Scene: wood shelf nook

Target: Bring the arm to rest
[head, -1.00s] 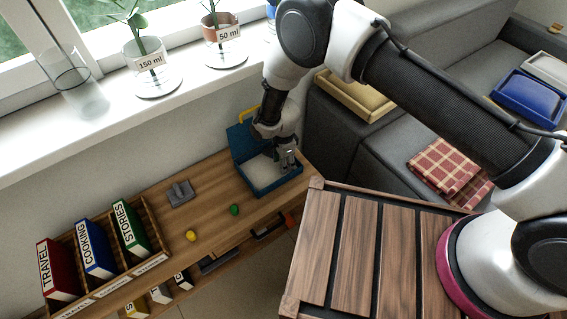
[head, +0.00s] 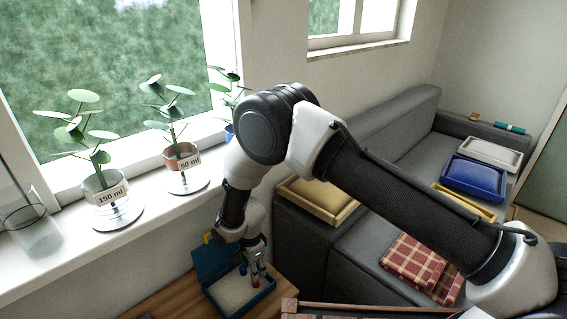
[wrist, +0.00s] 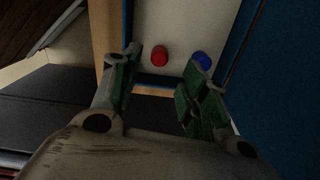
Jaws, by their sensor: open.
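My gripper (head: 250,276) points down over the open blue box (head: 208,299) on the wooden shelf top. In the wrist view its two fingers (wrist: 166,78) stand apart with nothing between them. A red round piece (wrist: 160,56) and a blue round piece (wrist: 202,60) lie on the box's pale floor beyond the fingertips.
Plants in labelled glass vessels (head: 113,213) and an empty glass (head: 33,239) line the window sill, left of my arm. A grey sofa (head: 300,232) holds a yellow tray (head: 318,203), a blue tray (head: 474,177) and a checked cloth (head: 414,262).

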